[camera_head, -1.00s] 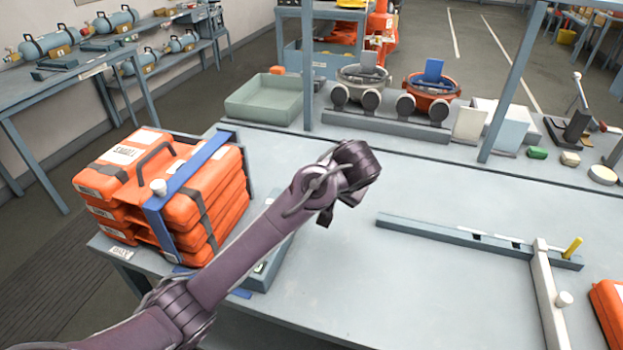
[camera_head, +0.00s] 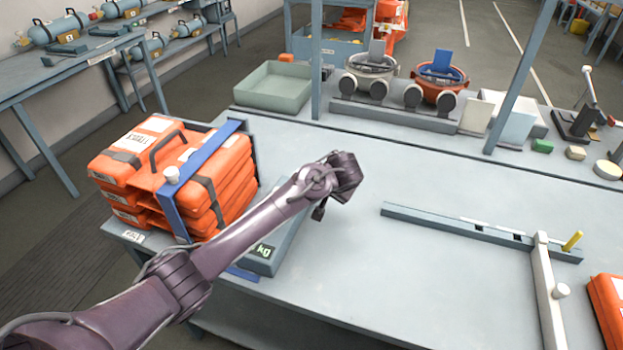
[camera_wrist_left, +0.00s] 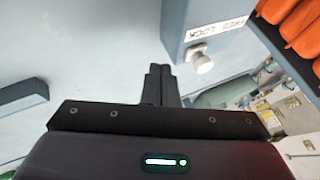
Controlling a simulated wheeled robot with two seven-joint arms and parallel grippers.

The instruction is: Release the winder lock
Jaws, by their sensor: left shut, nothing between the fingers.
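A blue-grey part with a white label (camera_wrist_left: 219,29) shows in the left wrist view; the word LOCK can be read on it. A pale round knob (camera_wrist_left: 202,62) sticks out beside the label. My left gripper (camera_wrist_left: 160,70) is shut and empty, to the left of the knob and apart from it in the picture. In the head view my left gripper (camera_head: 319,212) hangs above the table, mostly hidden by its own wrist. I cannot tell where this labelled part lies in the head view. My right gripper is not in view.
Stacked orange cases (camera_head: 236,178) with a blue strap stand at the table's left. A scale marked kg (camera_head: 268,246) lies beneath my left arm. A grey rail (camera_head: 440,222) with a pale crossbar (camera_head: 546,290) lies at right. A green-grey tray (camera_head: 273,88) stands at the back.

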